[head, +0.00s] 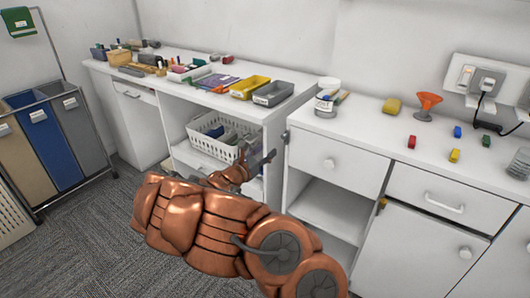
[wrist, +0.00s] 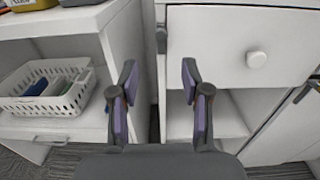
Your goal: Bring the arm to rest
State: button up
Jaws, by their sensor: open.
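My copper-coloured arm (head: 205,220) reaches from the bottom middle of the head view towards the cabinets. My gripper (head: 265,160) is at its far end, in front of the gap between the two white cabinets. In the wrist view my gripper (wrist: 160,88) is open, its two purple-padded fingers apart with nothing between them. The fingers point at the edge between the left shelf unit and the right drawer cabinet.
A white basket (head: 222,133) sits on the left unit's shelf, left of my gripper. The right cabinet (head: 335,165) has an open compartment below its drawer. Coloured blocks and an orange funnel (head: 428,103) stand on top. Laundry bins (head: 45,140) stand at left; carpet is clear.

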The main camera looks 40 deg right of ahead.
jog(key=s+r+m+g+y+p, duration=0.15)
jog(key=s+r+m+g, duration=0.25)
jog(key=s+r+m, duration=0.4)
jog(key=s+r+m+g+y+p, duration=0.15)
jog(key=s+r+m+g, duration=0.35)
jog(key=s, duration=0.6)
jog(key=s+a+m+y+p, duration=0.3)
jog(key=s+a+m+y, duration=0.4)
jog(key=s+a, duration=0.55)
jog(key=s+a+t+y+p, duration=0.1)
jog(key=s+a+y, duration=0.2)
jog(key=a, duration=0.6)
jog(key=s+a+m+t+y+p, duration=0.1)
jog(key=s+a+y, duration=0.3)
jog(key=a, duration=0.6)
jog(key=shift+s+a+f+m, duration=0.25)
jog(key=shift+s+a+m, duration=0.05)
jog(key=shift+s, duration=0.2)
jog(key=shift+c, duration=0.5)
jog(key=shift+d, duration=0.15)
